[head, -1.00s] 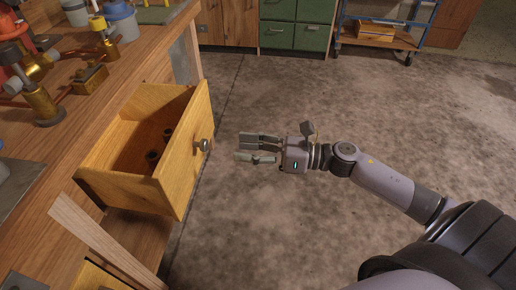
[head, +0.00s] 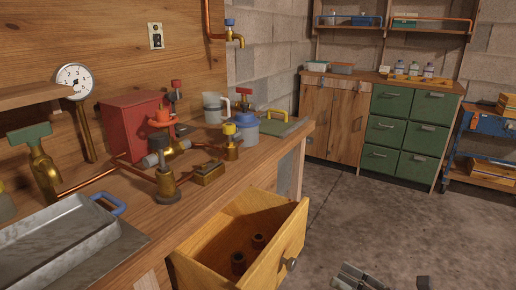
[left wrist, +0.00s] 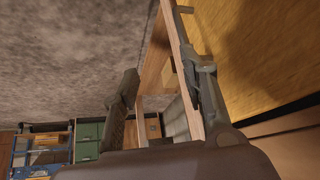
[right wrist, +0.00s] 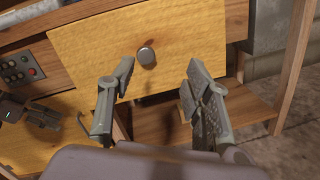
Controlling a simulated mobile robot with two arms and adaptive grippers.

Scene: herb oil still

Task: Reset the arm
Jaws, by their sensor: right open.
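My right gripper (head: 355,276) shows at the bottom edge of the head view, right of the open wooden drawer (head: 284,240). In the right wrist view its two fingers (right wrist: 160,75) are apart with nothing between them. The drawer front (right wrist: 195,45) and its round metal knob (right wrist: 146,56) are beyond the fingertips, apart from them. My left gripper is outside the head view. In the left wrist view its fingers (left wrist: 157,75) are spread, with wooden framing beyond and no held object seen. The right wrist view shows a dark gripper (right wrist: 42,116) at the left.
The workbench (head: 150,222) carries a metal tray (head: 55,240), brass valves, a red box (head: 132,122) and jugs. Green cabinets (head: 408,132) and a blue cart (head: 484,150) stand behind. The concrete floor (head: 375,220) between is clear.

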